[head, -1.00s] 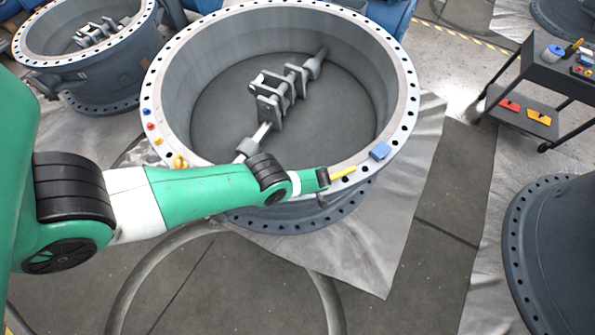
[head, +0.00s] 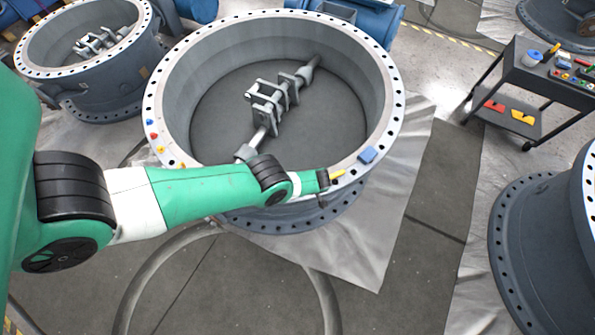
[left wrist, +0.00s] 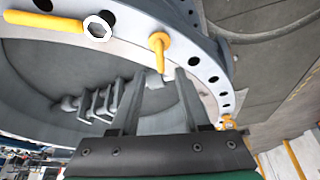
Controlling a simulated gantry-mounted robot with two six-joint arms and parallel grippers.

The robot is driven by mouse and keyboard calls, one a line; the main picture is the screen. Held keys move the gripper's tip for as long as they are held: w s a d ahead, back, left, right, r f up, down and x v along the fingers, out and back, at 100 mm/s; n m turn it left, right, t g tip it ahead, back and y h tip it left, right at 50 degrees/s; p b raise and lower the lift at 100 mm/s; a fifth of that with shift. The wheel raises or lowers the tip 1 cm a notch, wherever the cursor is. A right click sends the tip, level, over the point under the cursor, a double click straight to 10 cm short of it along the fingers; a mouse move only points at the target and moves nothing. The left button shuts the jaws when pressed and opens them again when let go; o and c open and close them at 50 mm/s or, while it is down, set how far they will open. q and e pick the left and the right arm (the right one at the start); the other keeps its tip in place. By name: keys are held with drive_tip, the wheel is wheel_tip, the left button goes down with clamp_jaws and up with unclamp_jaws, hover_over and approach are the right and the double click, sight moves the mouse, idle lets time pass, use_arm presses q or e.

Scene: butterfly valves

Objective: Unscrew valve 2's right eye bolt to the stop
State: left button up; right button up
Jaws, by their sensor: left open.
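Valve 2 seems to be the large round grey valve (head: 397,105) in the middle of the head view. In the left wrist view, a yellow eye bolt (left wrist: 160,42) stands on its flange just beyond my open left gripper (left wrist: 160,76), roughly in line with the gap between the fingers. I see no contact with it. A second yellow eye bolt (left wrist: 228,122) sits farther along the flange. In the head view my left gripper (head: 324,181) is over the front right rim, and the near eye bolt is hidden there. My right gripper is out of view.
A yellow-handled ring spanner (left wrist: 50,21) lies on the flange beside the near bolt. A blue block (head: 367,155) is on the right rim, small coloured parts (head: 152,136) on the left rim. Other valves (head: 80,105) and a tool cart (head: 550,80) stand around.

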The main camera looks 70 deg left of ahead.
use_arm(q)
drive_tip(key=p+v, duration=0.1)
drive_tip(key=v, duration=0.2)
drive_tip(key=shift+f, duration=0.1)
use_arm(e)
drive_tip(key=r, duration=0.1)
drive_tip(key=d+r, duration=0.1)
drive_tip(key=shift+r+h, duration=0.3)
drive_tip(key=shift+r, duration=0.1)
